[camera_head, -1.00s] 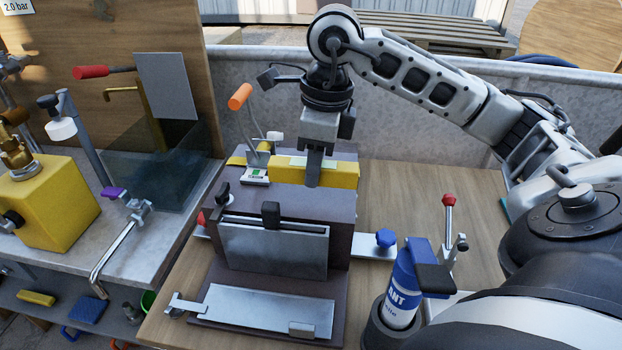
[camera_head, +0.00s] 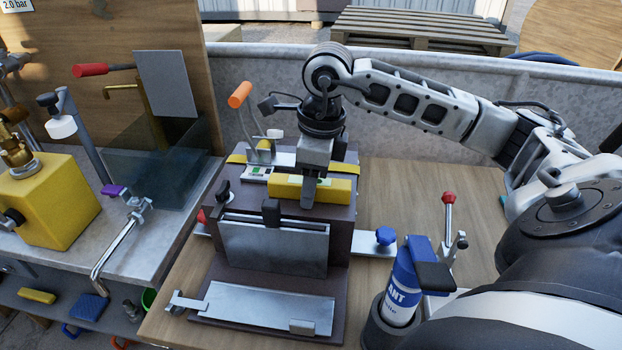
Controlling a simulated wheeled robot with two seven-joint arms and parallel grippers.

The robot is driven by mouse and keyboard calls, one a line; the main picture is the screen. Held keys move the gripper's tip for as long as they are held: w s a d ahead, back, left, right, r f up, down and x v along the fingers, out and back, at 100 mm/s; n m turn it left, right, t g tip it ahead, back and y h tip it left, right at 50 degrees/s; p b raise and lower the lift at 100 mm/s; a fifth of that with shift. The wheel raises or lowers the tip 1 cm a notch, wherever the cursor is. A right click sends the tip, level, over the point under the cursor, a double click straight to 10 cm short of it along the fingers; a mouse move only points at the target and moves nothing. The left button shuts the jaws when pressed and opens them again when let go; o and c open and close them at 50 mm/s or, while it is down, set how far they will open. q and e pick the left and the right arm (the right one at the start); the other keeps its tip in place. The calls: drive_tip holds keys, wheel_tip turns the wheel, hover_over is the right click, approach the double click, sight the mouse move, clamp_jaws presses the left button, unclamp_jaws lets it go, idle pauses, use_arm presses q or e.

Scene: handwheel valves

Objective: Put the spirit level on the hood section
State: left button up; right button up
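The spirit level is a yellow bar (camera_head: 338,189) lying across the top of the dark brown hood section (camera_head: 340,226), near its front edge. My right gripper (camera_head: 308,196) points down at the level's middle, its finger covering part of the front face. It looks shut on the level; the far finger is hidden. I cannot tell whether the level's underside touches the hood's top. My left gripper is not in view.
An orange-handled clamp (camera_head: 243,105) stands at the hood's back left, near a small white-and-green label (camera_head: 257,171). A blue spray can (camera_head: 402,290) and a red-knobbed lever (camera_head: 448,215) stand to the right. The wooden bench (camera_head: 400,200) is bare behind them.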

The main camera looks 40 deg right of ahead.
sight(320, 182)
drive_tip(key=shift+r+p, duration=0.35)
wheel_tip(320, 182, up, 12)
drive_tip(key=s, duration=0.1)
drive_tip(key=shift+d+f+p, duration=0.2)
drive_tip(key=shift+d+p, duration=0.1)
drive_tip(key=shift+d, duration=0.1)
drive_tip(key=shift+s, duration=0.15)
